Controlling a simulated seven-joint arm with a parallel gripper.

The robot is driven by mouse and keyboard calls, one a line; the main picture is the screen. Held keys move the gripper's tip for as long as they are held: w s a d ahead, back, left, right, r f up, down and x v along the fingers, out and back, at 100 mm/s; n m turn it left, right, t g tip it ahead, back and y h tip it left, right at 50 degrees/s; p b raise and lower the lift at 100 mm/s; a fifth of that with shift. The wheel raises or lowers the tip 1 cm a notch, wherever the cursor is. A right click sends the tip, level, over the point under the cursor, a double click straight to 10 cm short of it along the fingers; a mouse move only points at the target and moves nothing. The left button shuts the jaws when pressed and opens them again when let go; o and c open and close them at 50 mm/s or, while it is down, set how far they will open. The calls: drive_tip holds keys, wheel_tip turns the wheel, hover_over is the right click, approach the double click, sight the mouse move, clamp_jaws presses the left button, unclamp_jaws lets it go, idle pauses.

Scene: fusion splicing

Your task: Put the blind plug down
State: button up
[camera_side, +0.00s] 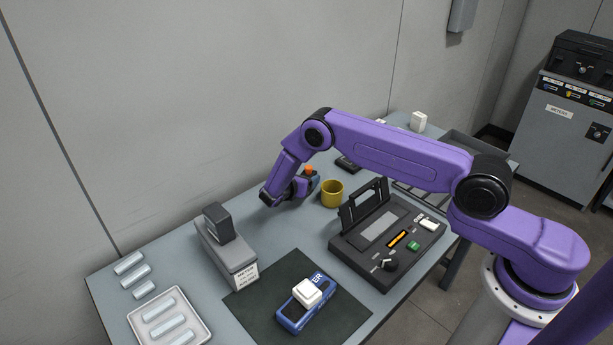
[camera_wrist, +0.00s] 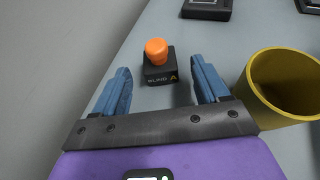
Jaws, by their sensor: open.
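The blind plug (camera_wrist: 156,47) is an orange cap standing upright on a small black block (camera_wrist: 157,76) lettered "BLIND" in the wrist view. In the side view the orange plug (camera_side: 309,170) shows at the back of the table, beside my gripper. My gripper (camera_wrist: 160,64) is open, its two blue fingers apart to the left and right of the block and plug. Nothing is held between them. In the side view, my wrist partly hides the fingers and the block.
A yellow cup (camera_side: 332,194) stands close to the right finger; it also shows in the wrist view (camera_wrist: 280,85). A black splicer unit (camera_side: 372,262), a grey meter box (camera_side: 228,255), a dark mat (camera_side: 257,306) with a blue device (camera_side: 304,310), and a white tray (camera_side: 197,318) occupy the table.

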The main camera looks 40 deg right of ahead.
drive_tip(key=v, duration=0.8)
drive_tip(key=shift+s+a+r, duration=0.1)
drive_tip(key=shift+a, duration=0.2)
drive_tip(key=shift+a+r, duration=0.1)
drive_tip(key=shift+r, duration=0.25)
drive_tip(key=s+a+r+m+g+y, duration=0.1)
drive_tip(key=s+a+r+m+y, duration=0.15)
drive_tip(key=s+r, duration=0.55)
drive_tip(key=s+a+r+m+g+y, duration=0.1)
drive_tip(key=s+a+r+m+y, duration=0.2)
drive_tip(key=s+r, duration=0.45)
drive_tip(key=s+d+r+m+g+y, duration=0.1)
drive_tip(key=s+y, duration=0.1)
drive_tip(key=s, duration=0.7)
drive_tip(key=s+d+r+m+g+y, duration=0.1)
drive_tip(key=s+d+r+m+y, duration=0.1)
drive_tip(key=s, duration=0.7)
drive_tip(key=s+d+r+m+g+y, duration=0.1)
drive_tip(key=s+r+y, duration=0.1)
drive_tip(key=s, duration=0.7)
drive_tip(key=shift+d+r+y, duration=0.25)
drive_tip(key=shift+d+y, duration=0.1)
drive_tip(key=shift+y, duration=0.3)
